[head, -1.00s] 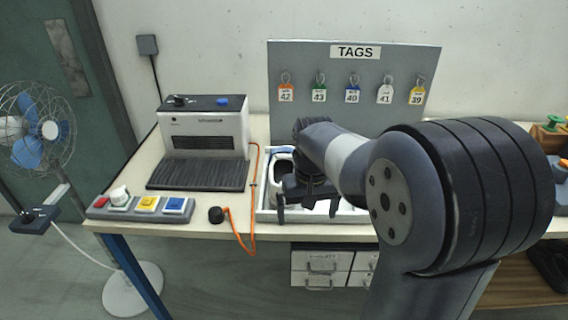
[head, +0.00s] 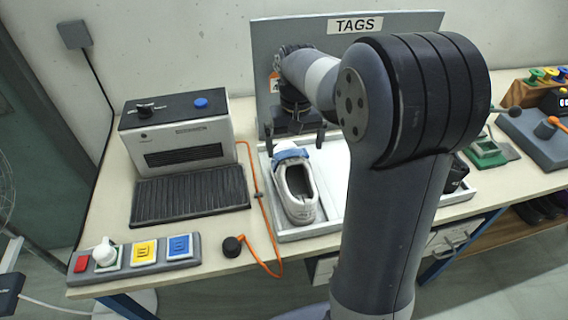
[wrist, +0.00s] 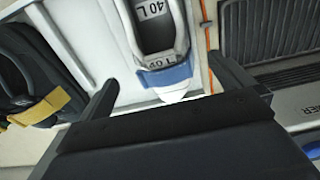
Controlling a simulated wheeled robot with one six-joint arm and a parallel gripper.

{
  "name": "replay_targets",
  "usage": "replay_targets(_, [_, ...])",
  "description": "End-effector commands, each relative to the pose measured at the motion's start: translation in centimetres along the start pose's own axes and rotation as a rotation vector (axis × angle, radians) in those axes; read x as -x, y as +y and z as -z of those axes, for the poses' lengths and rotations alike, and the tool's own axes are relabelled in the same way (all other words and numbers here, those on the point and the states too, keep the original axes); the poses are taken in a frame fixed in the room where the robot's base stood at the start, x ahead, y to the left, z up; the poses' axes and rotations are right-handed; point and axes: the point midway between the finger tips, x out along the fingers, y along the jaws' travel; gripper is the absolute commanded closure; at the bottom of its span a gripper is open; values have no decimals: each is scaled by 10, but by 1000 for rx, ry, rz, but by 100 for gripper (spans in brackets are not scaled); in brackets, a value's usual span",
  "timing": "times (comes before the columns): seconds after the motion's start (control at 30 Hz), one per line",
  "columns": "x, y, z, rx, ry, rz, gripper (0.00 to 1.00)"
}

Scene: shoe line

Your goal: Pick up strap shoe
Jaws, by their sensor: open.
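A pale grey shoe with a blue strap (head: 295,190) lies in the left part of a white tray (head: 262,178), its opening toward the tray's front edge. It also shows in the wrist view (wrist: 165,45), with "40 L" printed inside and on its tongue. My gripper (head: 296,138) is open and empty above the strap end of the shoe, toward the tags board. In the wrist view its fingers (wrist: 167,86) are spread to either side of the blue toe end, and the dark gripper body hides what lies below.
A black shoe with a yellow tab (wrist: 38,105) lies in the tray's other part, mostly behind my arm in the head view (head: 456,172). A grey heater-like machine (head: 180,135), an orange cable (head: 258,205) and a button panel (head: 135,253) stand to the left. The tags board (head: 235,45) rises behind.

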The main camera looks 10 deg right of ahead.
Motion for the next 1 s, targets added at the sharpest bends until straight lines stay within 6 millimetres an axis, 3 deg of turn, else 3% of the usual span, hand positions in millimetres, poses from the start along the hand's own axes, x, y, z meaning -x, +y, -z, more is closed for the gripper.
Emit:
replay_targets(0.8, [-96, -1, 6, -1, -5, 0, 0])
replay_targets(1.0, [-108, -1, 6, -1, 0, 0, 0])
